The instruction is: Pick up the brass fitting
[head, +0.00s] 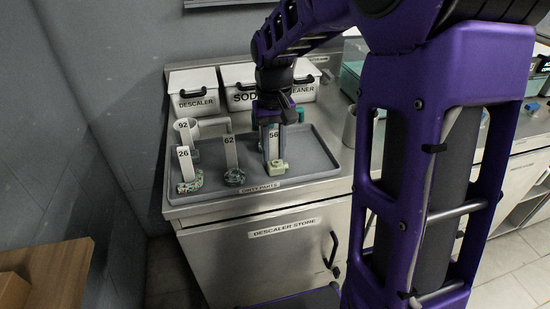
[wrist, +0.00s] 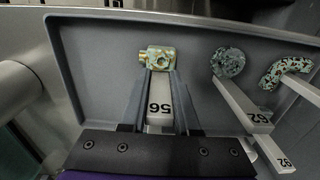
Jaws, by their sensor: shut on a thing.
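The brass fitting (head: 277,168) is a small block mottled yellow and teal, low over or on the grey tray (head: 322,160). A pale upright tag marked 56 (head: 274,145) rises from it. In the wrist view the fitting (wrist: 158,58) shows just beyond the fingertips, with a short brass stub on its left side. My gripper (head: 275,152) points down, with one finger on each side of the tag. In the wrist view my gripper (wrist: 157,92) is shut on the tag, close above the fitting. I cannot tell whether the fitting touches the tray.
White bins (head: 194,100) stand behind. A metal cup (head: 350,126) is right of the tray. The tray's right side is bare.

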